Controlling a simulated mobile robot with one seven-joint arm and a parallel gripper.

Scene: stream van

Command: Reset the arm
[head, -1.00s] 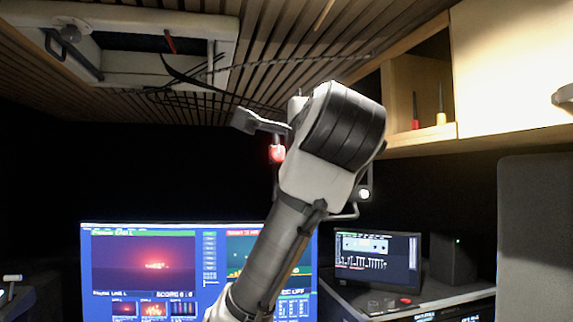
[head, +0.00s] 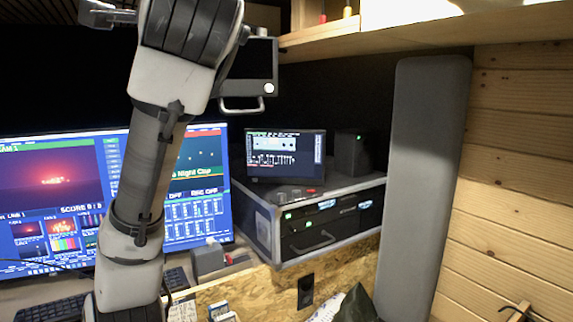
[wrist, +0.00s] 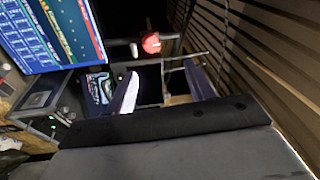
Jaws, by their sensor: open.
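My arm rises from the bottom left of the head view, bent up in front of the large monitor (head: 50,175). Its upper end reaches the top edge of the picture, and I cannot make out the jaws there. In the wrist view my gripper (wrist: 161,70) is open, its two fingers apart with nothing between them. Past the fingertips is a red round object (wrist: 151,43) on a dark frame, apart from the fingers. The slatted ceiling (wrist: 270,60) runs along the right side of the wrist view.
A small screen (head: 286,155) sits on a rack case (head: 262,225) right of my arm. A tall grey panel (head: 425,180) stands against the wooden wall (head: 520,150). A shelf (head: 380,40) overhangs the top right. Keyboard (head: 55,306) and small boxes lie below.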

